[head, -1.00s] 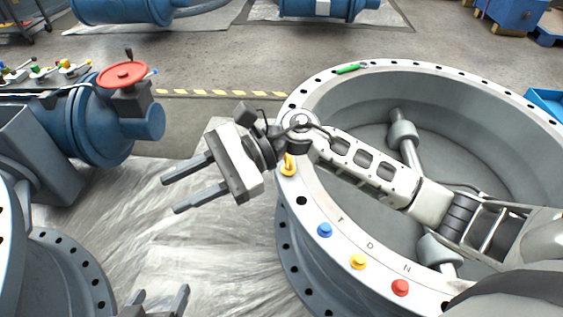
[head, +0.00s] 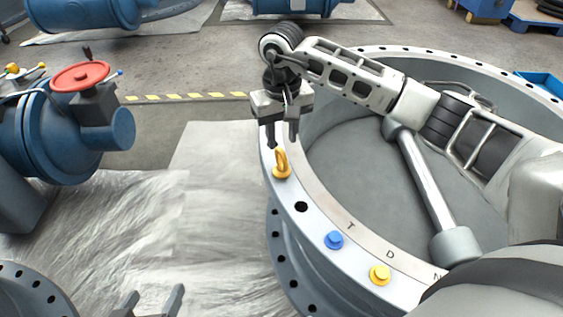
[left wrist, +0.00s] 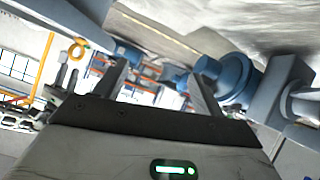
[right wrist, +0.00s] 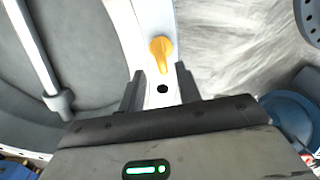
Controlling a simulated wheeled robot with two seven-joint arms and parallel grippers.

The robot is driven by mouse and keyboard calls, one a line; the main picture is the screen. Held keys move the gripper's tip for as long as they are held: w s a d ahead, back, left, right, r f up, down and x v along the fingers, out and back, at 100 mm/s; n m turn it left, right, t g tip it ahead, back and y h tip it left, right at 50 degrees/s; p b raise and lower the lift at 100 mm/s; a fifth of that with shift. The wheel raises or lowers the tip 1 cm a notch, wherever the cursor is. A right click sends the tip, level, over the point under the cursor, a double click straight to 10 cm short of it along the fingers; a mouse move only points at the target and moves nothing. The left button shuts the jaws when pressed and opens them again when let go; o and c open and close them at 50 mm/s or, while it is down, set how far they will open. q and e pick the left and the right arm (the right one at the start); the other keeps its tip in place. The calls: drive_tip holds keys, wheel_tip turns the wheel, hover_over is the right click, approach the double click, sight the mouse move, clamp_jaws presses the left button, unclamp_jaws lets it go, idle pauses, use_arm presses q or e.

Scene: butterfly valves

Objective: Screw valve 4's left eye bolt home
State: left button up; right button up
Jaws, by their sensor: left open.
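The yellow eye bolt (head: 282,172) stands upright on the pale flange rim of the large round valve body (head: 305,208). My right gripper (head: 281,138) points down just above the eye bolt's ring, open and empty. In the right wrist view the eye bolt (right wrist: 160,52) lies just beyond the parted fingers (right wrist: 160,74), with a dark rim hole between them. My left gripper (head: 157,291) is open and empty at the bottom edge, apart from the valve. The eye bolt's ring also shows in the left wrist view (left wrist: 69,50). How deep its thread sits is hidden.
A blue plug (head: 334,240) and a yellow plug (head: 380,274) sit farther along the rim, by printed letters. A blue valve with a red handwheel (head: 80,76) stands at left. Sheeted floor (head: 190,220) between them is clear.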

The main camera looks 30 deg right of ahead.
sight(282, 152)
wheel_tip(282, 152, down, 7)
drive_tip(key=shift+r+b, duration=0.15)
drive_tip(key=shift+b, duration=0.45)
use_arm(q)
drive_tip(key=shift+w+d+r+t, duration=0.1)
drive_tip(key=shift+d+r+t, duration=0.05)
drive_tip(key=shift+r+t, duration=0.15)
drive_tip(key=shift+w+d+r+t, duration=0.1)
drive_tip(key=shift+r+t, duration=0.1)
drive_tip(key=shift+r, duration=0.2)
use_arm(e)
drive_tip(key=shift+f, duration=0.65)
drive_tip(key=shift+c, duration=0.3)
use_arm(q)
drive_tip(key=shift+s, duration=0.1)
use_arm(e)
clamp_jaws()
